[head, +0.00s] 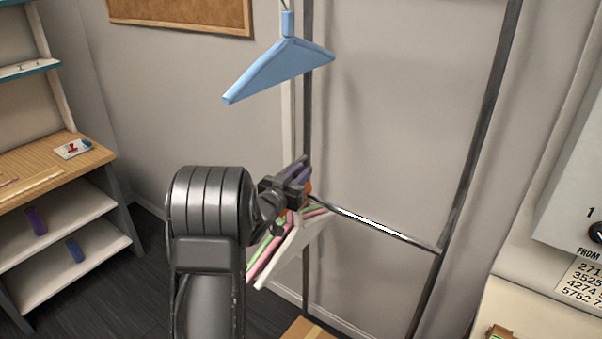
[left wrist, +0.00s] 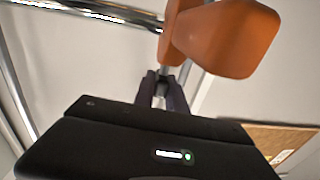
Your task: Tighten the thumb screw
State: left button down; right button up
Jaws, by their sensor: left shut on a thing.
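The orange thumb screw (left wrist: 225,42) is large at the top of the left wrist view, with broad rounded wings. In the head view only a small orange patch of it (head: 308,187) shows beside my gripper, at the near end of the crossbar. My left gripper (head: 299,172) is at the screw, and its dark fingers (left wrist: 165,82) are shut around a narrow grey part just below the orange wings. The exact contact is partly hidden by the gripper body. My right gripper is in neither view.
The metal crossbar (head: 375,224) joins the rail's uprights. A blue hanger (head: 275,68) hangs above; pink, green and white hangers (head: 290,252) hang below my gripper. A shelf unit (head: 60,158) stands left. A white panel (head: 575,190) is at the right.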

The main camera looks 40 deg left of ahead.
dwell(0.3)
pick_arm(q)
jog(key=shift+a+f+m+h+b, duration=0.1)
jog(key=shift+m+h+b, duration=0.3)
jog(key=shift+h+b, duration=0.3)
jog(key=shift+m+h+b, duration=0.3)
jog(key=shift+h, duration=0.1)
jog(key=c, duration=1.4)
grip_release()
jog(key=shift+o, duration=0.2)
jog(key=shift+s, duration=0.1)
